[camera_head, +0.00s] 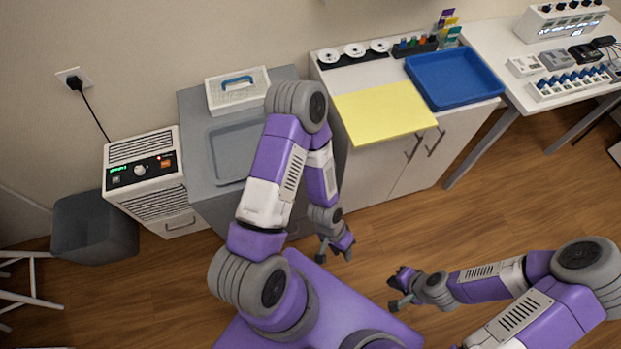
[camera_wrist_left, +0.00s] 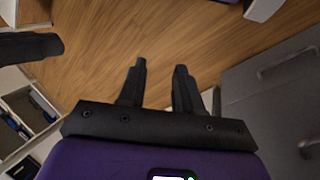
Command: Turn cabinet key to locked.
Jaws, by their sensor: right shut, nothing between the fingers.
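A grey cabinet (camera_head: 196,105) stands left of the white cabinet in the head view, with my left arm in front of it. In the left wrist view a grey cabinet front (camera_wrist_left: 260,105) fills the right side, with a bar handle (camera_wrist_left: 285,62) and a small round fitting (camera_wrist_left: 308,147) at the edge. I cannot tell whether this fitting is the lock, and no key is clearly seen. My left gripper (camera_head: 335,252) is over the floor in front of the cabinets. Its fingers (camera_wrist_left: 160,85) are apart and empty. My right gripper (camera_head: 396,290) is shut and empty, away from the cabinets.
A white cabinet (camera_head: 395,180) bears a yellow panel (camera_head: 385,112) and a blue tray (camera_head: 455,78). A white heater-like unit (camera_head: 145,175) and a dark bin (camera_head: 95,228) stand at the left. A bench (camera_head: 495,50) with devices is at the right. Wooden floor (camera_head: 400,235) is free between.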

